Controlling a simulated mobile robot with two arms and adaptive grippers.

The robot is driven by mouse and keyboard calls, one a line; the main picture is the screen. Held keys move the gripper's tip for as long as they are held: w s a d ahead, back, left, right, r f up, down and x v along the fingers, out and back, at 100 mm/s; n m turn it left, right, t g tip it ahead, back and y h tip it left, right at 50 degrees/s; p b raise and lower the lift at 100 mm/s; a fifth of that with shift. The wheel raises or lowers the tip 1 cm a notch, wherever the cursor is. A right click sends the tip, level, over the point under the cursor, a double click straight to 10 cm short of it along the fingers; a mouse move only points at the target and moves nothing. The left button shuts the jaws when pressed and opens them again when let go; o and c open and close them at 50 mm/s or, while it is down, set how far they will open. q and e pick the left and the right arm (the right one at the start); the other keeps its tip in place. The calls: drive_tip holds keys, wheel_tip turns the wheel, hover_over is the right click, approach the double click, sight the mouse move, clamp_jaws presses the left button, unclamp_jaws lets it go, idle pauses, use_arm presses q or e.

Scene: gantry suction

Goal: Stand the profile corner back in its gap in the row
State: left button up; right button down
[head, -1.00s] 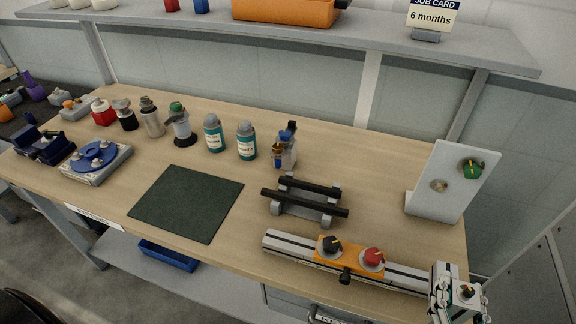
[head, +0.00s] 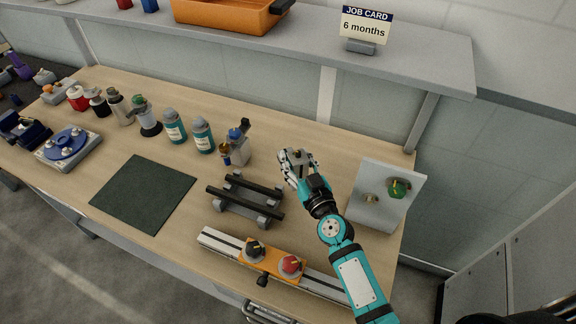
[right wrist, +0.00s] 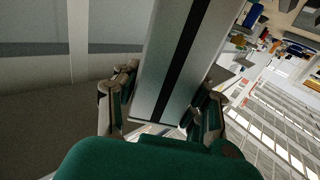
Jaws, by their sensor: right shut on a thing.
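My right gripper (head: 291,172) is over the back right of the bench, beyond the black-railed stand. It is shut on a grey piece (head: 299,157), seemingly the profile corner. In the right wrist view this piece (right wrist: 179,60) is a long grey profile with a black slot, between the two fingers (right wrist: 161,108). I cannot tell whether it touches the bench. I cannot tell which space is the gap. My left gripper is not in view.
The black-railed stand (head: 246,197) is in front of my gripper. A rail (head: 222,242) with an orange carriage lies along the front edge. A white upright panel (head: 377,213) stands right of my arm. A dark green mat (head: 142,193) leaves clear room at left.

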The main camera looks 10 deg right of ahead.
drive_tip(key=w, duration=0.2)
drive_tip(key=w+r+p, duration=0.1)
drive_tip(key=w, duration=0.1)
drive_tip(key=w+r, duration=0.1)
drive_tip(key=shift+w+d+r, duration=0.15)
drive_tip(key=shift+w, duration=0.5)
drive_tip(key=shift+s+b, duration=0.1)
drive_tip(key=shift+b, duration=0.9)
drive_tip(key=shift+s+f, duration=0.15)
drive_tip(key=shift+f, duration=0.1)
drive_tip(key=f+b, duration=0.1)
drive_tip(key=f, duration=0.1)
drive_tip(key=f+b, duration=0.2)
drive_tip(key=f, duration=0.1)
drive_tip(key=shift+d+f, duration=0.2)
drive_tip(key=shift+f, duration=0.1)
wheel_tip(320, 180, down, 4)
drive_tip(key=b, duration=0.3)
drive_tip(key=shift+r, duration=0.15)
drive_tip(key=shift+f+b, duration=0.25)
drive_tip(key=shift+b, duration=0.05)
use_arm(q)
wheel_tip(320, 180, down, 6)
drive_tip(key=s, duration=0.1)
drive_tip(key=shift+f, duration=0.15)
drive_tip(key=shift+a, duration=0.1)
